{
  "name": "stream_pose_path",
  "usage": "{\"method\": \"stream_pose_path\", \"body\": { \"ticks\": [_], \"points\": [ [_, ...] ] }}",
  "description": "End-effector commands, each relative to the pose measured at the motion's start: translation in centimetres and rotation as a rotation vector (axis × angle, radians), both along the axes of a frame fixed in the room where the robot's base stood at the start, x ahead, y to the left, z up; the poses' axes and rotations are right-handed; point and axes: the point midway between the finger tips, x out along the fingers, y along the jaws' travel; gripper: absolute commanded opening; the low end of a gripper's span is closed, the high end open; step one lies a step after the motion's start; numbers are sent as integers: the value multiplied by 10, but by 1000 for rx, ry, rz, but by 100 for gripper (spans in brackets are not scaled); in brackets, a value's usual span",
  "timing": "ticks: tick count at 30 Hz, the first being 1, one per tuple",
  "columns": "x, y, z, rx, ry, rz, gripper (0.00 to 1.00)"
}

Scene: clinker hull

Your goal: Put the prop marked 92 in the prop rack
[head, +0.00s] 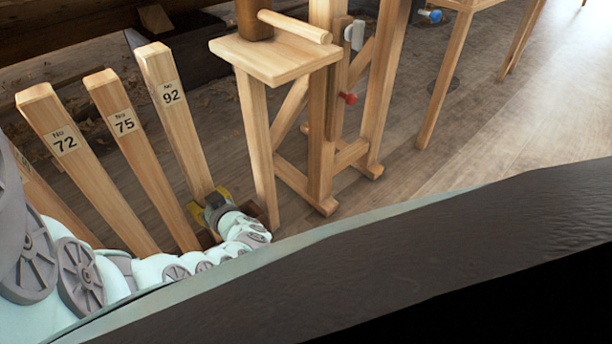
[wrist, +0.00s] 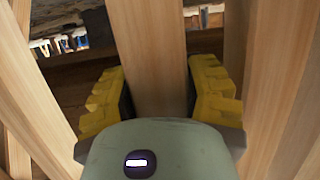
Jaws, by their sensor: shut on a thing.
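The prop marked 92 (head: 178,122) is a tall wooden post with a printed label near its top, leaning slightly in the head view. My gripper (head: 214,200) is shut on its lower part. In the wrist view the prop (wrist: 150,55) runs up between the yellow finger pads of my gripper (wrist: 160,95), one pad on each side. The foot of prop 92 is hidden behind my gripper and arm. I cannot make out the prop rack for certain in either view.
Props marked 75 (head: 140,150) and 72 (head: 85,165) lean close on the left. A wooden stand (head: 277,62) with a rod on top is close on the right, its leg near my gripper. Open plank floor (head: 480,130) lies further right.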

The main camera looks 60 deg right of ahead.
Motion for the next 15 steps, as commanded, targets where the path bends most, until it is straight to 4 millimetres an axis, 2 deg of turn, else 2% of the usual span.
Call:
{"method": "stream_pose_path", "body": {
  "ticks": [15],
  "points": [
    [2, 0, -5, -2, -6, 3, 4]
  ]
}}
